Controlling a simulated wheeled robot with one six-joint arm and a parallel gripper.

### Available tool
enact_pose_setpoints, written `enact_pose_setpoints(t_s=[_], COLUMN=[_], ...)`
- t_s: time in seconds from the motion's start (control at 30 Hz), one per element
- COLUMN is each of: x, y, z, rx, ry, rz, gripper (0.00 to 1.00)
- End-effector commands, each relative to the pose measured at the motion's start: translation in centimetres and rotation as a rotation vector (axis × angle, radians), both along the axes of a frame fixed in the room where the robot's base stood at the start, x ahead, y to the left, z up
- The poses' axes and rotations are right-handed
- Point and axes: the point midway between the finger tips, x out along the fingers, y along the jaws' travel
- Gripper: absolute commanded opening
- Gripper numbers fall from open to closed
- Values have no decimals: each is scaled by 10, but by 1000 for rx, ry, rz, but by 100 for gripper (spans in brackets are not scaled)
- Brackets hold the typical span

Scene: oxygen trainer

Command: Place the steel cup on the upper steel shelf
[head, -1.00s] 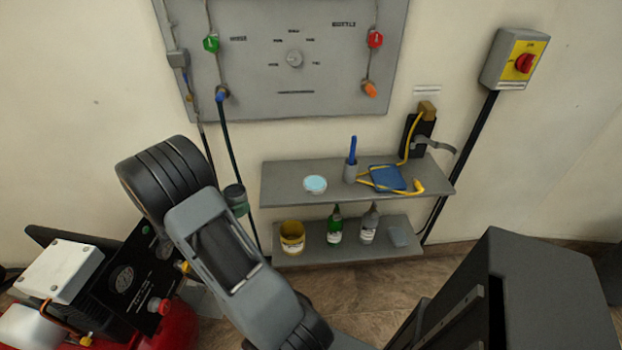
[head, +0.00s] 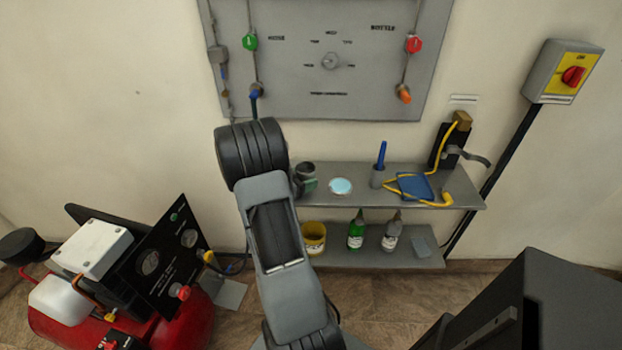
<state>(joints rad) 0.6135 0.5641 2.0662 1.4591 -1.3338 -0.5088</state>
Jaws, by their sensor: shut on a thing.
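The steel cup (head: 306,169) shows as a small dark grey round shape just right of my arm's black wrist. My gripper (head: 303,184) is mostly hidden behind the wrist; a little of it shows with a greenish patch, and it is shut on the cup. The cup overlaps the left end of the upper steel shelf (head: 345,203) in the picture. I cannot tell whether it touches the shelf or hangs above it.
The upper shelf also holds a pale blue round dish (head: 341,186), a grey holder (head: 377,178) with a blue stick, and a blue pad (head: 414,187) with yellow tubing. Below are a yellow tub (head: 314,238) and bottles. A red compressor (head: 180,325) stands left.

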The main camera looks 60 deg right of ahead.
Motion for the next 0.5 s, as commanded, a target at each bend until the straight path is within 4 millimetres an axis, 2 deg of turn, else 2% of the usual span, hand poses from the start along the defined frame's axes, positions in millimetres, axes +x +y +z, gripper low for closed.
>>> enact_pose_setpoints(t_s=[0.1, 0.2, 0.5], x=[-9, -7, -7], y=[-19, -16, -16], z=[0, -14, -15], rx=[-1, 0, -1], ry=[0, 2, -1], rz=[-4, 0, 0], gripper=[32, 32, 32])
